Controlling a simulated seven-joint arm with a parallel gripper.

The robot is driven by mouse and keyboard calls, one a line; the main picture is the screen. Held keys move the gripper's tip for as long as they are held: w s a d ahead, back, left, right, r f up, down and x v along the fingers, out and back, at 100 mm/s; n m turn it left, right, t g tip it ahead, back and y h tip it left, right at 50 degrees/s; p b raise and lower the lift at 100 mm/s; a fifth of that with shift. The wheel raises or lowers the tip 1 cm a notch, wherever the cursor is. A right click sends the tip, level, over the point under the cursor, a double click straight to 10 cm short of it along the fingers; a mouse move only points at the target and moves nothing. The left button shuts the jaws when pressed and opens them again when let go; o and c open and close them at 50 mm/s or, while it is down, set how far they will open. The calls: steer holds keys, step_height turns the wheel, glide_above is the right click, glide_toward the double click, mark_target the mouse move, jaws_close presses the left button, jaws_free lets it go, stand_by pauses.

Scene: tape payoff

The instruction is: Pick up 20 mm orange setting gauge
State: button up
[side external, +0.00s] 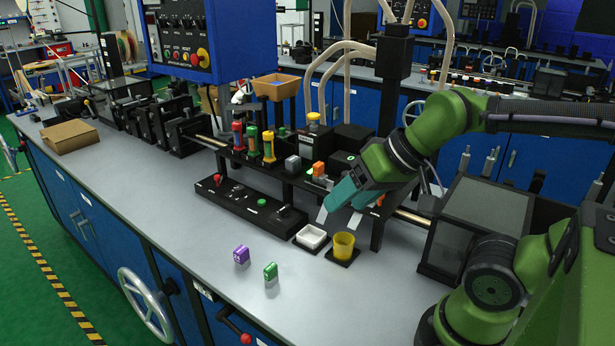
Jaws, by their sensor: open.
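An orange block (318,169), which looks like the setting gauge, stands on the black raised rack (262,166), to the right of a grey block (292,162). Its size marking is too small to read. My gripper (339,217) is open and empty, pointing down and left just to the right of and in front of the orange block, apart from it in the picture. Another small orange patch (380,200) shows behind my gripper, mostly hidden; I cannot tell what it is.
A white tray (311,237) and a yellow cup (343,246) stand below my gripper. A purple block (241,254) and a green block (270,271) are on the bench front. Red, green and yellow-topped tools stand left on the rack. A black control bar (250,205) lies before it.

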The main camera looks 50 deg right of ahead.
step_height(320, 180, up, 6)
steer(key=n+g+h, duration=0.2)
steer(key=n+g, duration=0.2)
steer(key=g, duration=0.3)
glide_above(320, 164)
step_height(320, 164, down, 17)
steer(key=shift+r, duration=0.15)
steer(key=shift+c, duration=0.2)
